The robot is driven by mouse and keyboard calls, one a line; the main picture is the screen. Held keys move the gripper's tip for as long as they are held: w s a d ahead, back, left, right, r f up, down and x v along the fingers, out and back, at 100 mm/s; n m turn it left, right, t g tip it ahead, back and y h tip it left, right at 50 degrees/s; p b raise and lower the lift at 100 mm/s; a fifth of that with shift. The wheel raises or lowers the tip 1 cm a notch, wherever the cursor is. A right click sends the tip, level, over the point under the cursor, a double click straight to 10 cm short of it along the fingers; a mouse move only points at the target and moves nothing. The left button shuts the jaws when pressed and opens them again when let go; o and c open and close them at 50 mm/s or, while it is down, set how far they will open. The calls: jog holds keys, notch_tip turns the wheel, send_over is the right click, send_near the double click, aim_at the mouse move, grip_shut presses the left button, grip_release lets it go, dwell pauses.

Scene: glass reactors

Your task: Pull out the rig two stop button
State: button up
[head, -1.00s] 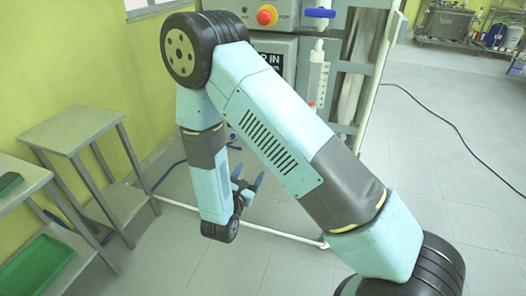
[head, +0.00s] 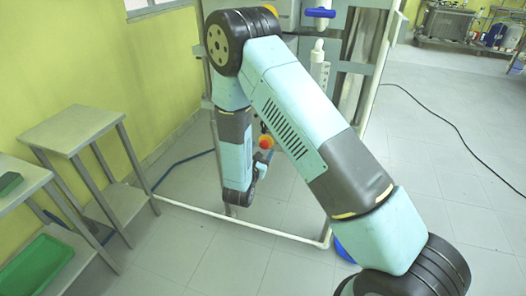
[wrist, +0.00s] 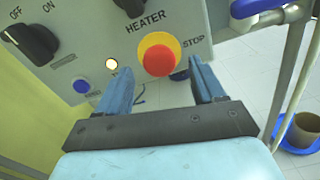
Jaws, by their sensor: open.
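The stop button (wrist: 160,58) is a red mushroom knob on a yellow collar, beside the word STOP on a grey panel. In the head view a red button (head: 266,142) shows just above my gripper (head: 263,163), which is partly hidden by my arm.
The panel (wrist: 80,50) also bears a black ON/OFF dial (wrist: 33,42), a lit lamp (wrist: 112,65) and a blue button (wrist: 82,86). A blue valve handle (wrist: 260,8) and a pipe are at right. Steel tables (head: 70,128) stand left; a white floor bar (head: 240,222) runs below.

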jog(key=shift+w+d, duration=0.15)
jog(key=shift+w, duration=0.25)
grip_shut()
dwell(0.5)
